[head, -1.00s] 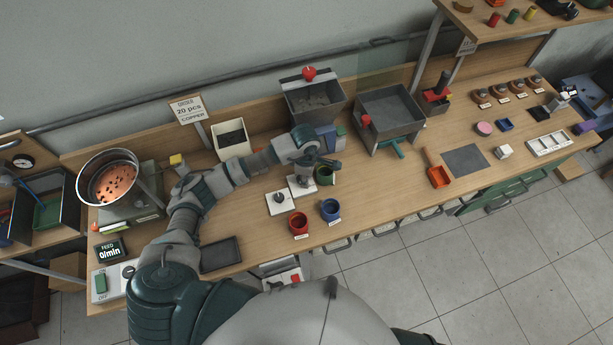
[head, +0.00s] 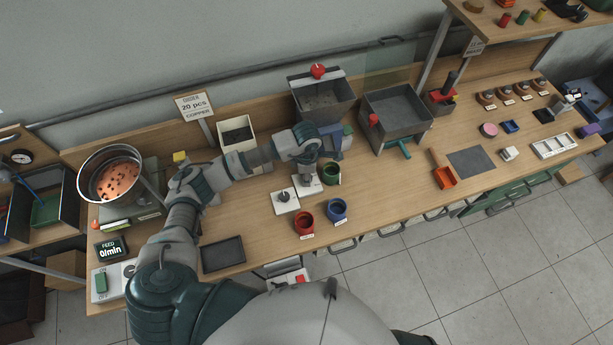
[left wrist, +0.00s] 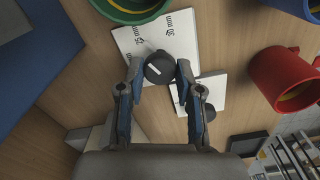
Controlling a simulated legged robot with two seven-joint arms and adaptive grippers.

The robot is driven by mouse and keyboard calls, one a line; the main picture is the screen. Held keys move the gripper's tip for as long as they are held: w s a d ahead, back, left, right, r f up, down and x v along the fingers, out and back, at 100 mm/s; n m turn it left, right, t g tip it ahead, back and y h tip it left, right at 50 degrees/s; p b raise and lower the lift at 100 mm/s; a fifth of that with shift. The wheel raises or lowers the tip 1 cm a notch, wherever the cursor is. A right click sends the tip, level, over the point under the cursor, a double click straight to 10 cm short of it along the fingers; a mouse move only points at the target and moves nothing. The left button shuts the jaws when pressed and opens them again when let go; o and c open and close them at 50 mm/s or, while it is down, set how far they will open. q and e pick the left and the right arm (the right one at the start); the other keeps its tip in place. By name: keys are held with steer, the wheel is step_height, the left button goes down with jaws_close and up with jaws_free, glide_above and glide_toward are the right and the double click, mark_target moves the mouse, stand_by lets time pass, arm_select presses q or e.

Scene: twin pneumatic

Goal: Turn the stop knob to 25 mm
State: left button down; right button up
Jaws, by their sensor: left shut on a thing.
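The stop knob (left wrist: 159,67) is a round dark knob with a white pointer mark, on a white plate (left wrist: 128,42) with printed "mm" marks. The left wrist view shows two marks beyond the knob; their digits are hard to read. My left gripper (left wrist: 158,72) has its two fingers closed on either side of the knob and grips it. In the head view my left gripper (head: 306,174) is over the white plate (head: 313,187), hiding the knob. My right gripper is not in view.
A second white plate with a dark knob (head: 284,196) lies beside the first. A green cup (head: 332,172), a red cup (head: 304,223) and a blue cup (head: 337,210) stand close by. A blue box (left wrist: 35,65) shows at the wrist view's left.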

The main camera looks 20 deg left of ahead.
arm_select(q)
steer(key=shift+f, duration=0.15)
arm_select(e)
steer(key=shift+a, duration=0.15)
arm_select(q)
steer(key=c, duration=1)
jaws_free()
steer(key=shift+o, duration=1.1)
steer(key=shift+w+d, duration=0.1)
steer(key=shift+r, duration=0.3)
step_height(320, 180, up, 11)
steer(key=shift+r, duration=0.15)
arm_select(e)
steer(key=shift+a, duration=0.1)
arm_select(q)
steer(key=shift+w, duration=0.1)
